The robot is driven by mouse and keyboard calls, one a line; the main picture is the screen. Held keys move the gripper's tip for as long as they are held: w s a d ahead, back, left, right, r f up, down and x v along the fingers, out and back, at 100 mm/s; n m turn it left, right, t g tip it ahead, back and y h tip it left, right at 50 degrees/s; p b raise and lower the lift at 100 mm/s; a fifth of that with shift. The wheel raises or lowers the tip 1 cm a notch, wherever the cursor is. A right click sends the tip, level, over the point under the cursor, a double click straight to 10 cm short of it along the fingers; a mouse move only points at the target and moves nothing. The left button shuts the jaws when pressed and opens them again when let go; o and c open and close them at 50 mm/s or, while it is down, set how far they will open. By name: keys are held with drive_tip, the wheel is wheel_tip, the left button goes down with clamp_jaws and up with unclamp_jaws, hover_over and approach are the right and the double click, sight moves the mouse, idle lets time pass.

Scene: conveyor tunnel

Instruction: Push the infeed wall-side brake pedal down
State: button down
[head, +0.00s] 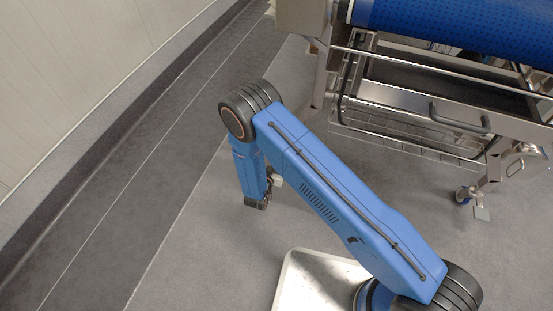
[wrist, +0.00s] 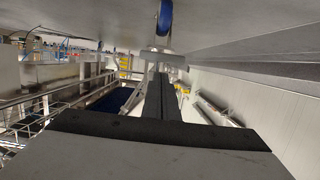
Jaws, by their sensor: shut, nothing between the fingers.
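In the wrist view, which is turned with the floor at the top, a flat metal brake pedal (wrist: 154,56) shows just past my fingertips, near a blue caster wheel (wrist: 166,17). My gripper (wrist: 161,76) is shut and empty, its two dark fingers side by side and pointing toward the pedal. The fingertips overlap the pedal's lower edge in the picture; I cannot tell whether they touch it. In the head view my fingers are hidden behind the arm. Another caster (head: 463,195) with a metal pedal (head: 482,213) stands at the right, away from the wall.
The conveyor frame (head: 400,118) with its blue belt (head: 450,22) and wire basket fills the upper right of the head view. A pale wall (head: 75,70) runs along the left. The grey floor between wall and frame is clear.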

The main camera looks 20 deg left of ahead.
drive_tip(key=shift+f, duration=0.6)
drive_tip(key=shift+s+f, duration=0.2)
drive_tip(key=shift+f, duration=2.7)
